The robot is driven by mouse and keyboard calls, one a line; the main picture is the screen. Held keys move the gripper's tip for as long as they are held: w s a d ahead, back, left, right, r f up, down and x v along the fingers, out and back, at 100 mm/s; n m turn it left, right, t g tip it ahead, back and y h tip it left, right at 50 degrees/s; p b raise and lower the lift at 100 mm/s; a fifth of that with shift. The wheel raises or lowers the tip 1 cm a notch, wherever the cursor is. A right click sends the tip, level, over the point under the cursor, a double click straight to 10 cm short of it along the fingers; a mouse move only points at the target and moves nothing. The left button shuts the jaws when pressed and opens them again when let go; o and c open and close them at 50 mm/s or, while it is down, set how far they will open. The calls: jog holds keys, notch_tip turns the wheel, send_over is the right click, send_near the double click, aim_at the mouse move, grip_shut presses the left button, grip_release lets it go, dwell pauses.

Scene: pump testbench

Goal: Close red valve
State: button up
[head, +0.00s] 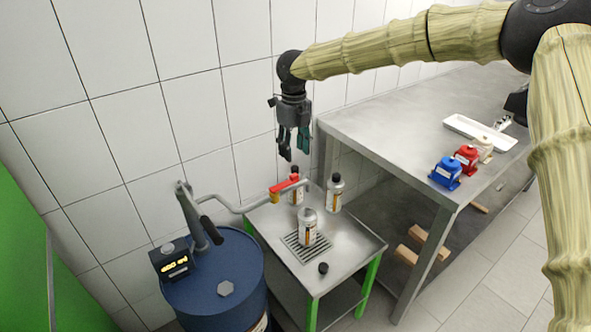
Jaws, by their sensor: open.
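The red valve handle (290,187) sits on the curved grey pipe (235,206) that runs from the drum pump over the small metal table. The handle slopes up to the right, roughly in line with the pipe's end. A small yellow part (274,196) shows at its left end. My gripper (293,146) is open and empty, pointing down, above and apart from the red handle. A white bottle with an orange label (308,232) stands on the grate under the pipe's outlet.
A blue drum (218,285) with a hand pump (196,215) and display box (172,261) stands left. Two more bottles (335,194), (295,172) and a black cap (323,268) are on the small table (352,240). The steel bench (385,130) at right holds blue, red and cream objects and a white tray (480,132).

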aim_at(294, 175)
notch_tip(294, 175, down, 9)
jog(key=shift+r+p, duration=0.15)
jog(key=shift+p, duration=0.8)
jog(key=shift+c, duration=0.4)
grip_shut()
